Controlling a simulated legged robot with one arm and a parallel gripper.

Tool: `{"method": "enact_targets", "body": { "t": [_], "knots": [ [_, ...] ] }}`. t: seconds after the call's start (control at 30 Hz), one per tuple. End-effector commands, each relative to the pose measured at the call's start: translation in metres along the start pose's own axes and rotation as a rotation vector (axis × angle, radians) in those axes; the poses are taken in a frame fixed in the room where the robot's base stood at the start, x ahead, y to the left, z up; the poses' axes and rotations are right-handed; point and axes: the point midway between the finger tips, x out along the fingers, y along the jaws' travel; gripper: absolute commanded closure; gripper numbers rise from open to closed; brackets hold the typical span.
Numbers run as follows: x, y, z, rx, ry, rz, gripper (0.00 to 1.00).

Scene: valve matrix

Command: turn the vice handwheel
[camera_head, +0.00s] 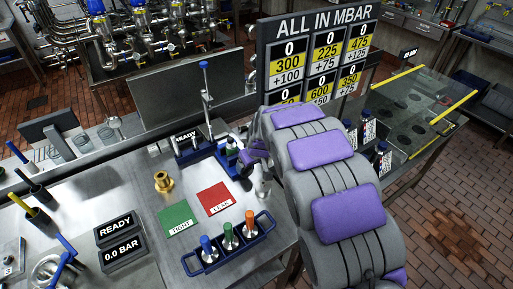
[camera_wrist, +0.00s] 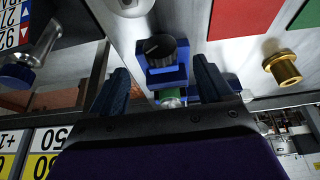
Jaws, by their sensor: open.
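In the wrist view, the vice handwheel (camera_wrist: 160,48) is a dark round knob at the end of a blue vice body (camera_wrist: 166,76). My gripper (camera_wrist: 162,66) is open, with one dark blue finger on each side of the vice and visible gaps to it. The fingers do not appear to touch the handwheel, which lies past the fingertips in the picture. In the head view, the blue vice (camera_head: 194,152) stands on the steel bench behind the mats. My purple and grey arm reaches to it from the right, and my gripper end partly hides the handwheel side there.
A brass fitting (camera_head: 163,181), a green TIGHT mat (camera_head: 178,217) and a red LEAK mat (camera_head: 215,199) lie left of the arm. A blue rack (camera_head: 232,247) with several coloured-handled tools stands in front. READY and 0.0 BAR displays (camera_head: 120,239) sit at left.

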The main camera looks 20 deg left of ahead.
Motion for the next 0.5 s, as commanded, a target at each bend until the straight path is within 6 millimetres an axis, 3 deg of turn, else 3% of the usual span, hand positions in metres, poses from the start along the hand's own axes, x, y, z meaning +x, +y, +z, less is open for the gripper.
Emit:
{"method": "enact_targets", "body": {
  "t": [0.3, 0.5],
  "knots": [
    [-0.061, 0.0, -0.004, 0.0, 0.008, 0.003, 0.2],
    [-0.089, 0.0, -0.003, 0.001, 0.004, 0.001, 0.2]
  ]
}}
